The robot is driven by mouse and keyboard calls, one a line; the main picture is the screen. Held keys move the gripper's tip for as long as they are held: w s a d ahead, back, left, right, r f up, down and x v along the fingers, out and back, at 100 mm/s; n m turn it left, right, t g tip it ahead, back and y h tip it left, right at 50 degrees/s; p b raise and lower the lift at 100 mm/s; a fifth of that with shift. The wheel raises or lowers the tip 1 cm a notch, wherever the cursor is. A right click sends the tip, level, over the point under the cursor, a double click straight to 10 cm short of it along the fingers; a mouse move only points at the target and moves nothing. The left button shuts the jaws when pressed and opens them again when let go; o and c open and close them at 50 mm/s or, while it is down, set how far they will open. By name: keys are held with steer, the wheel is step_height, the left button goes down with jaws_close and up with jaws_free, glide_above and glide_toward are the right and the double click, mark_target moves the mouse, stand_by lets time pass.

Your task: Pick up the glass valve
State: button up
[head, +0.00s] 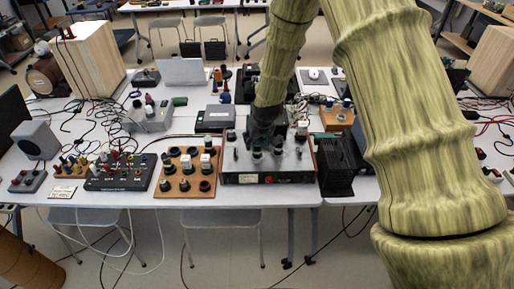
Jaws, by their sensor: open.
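My gripper (266,150) is at the end of my arm, pointing down over a metal amplifier chassis (268,178) with a green front strip. The gripper is open, and its fingers are low among the small parts standing on the chassis. Several small dark and pale upright parts show there, including a pale one (301,129) at the right. I cannot tell which of them is the glass valve, and my gripper hides part of the chassis top. I see no clear sign of anything between the fingers.
A wooden board with knobs and sockets (187,186) stands left of the chassis, and a black finned box (336,172) stands close at its right. A black control panel (121,171), tall wooden speaker (87,60) and grey speaker (36,140) are farther left. Cables clutter the white table (240,198).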

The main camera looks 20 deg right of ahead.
mark_target(256, 146)
steer(key=shift+p+x, duration=1.3)
steer(key=shift+x, duration=1.2)
steer(key=shift+s+d, duration=0.1)
steer(key=shift+s, duration=0.05)
steer(key=c, duration=1.1)
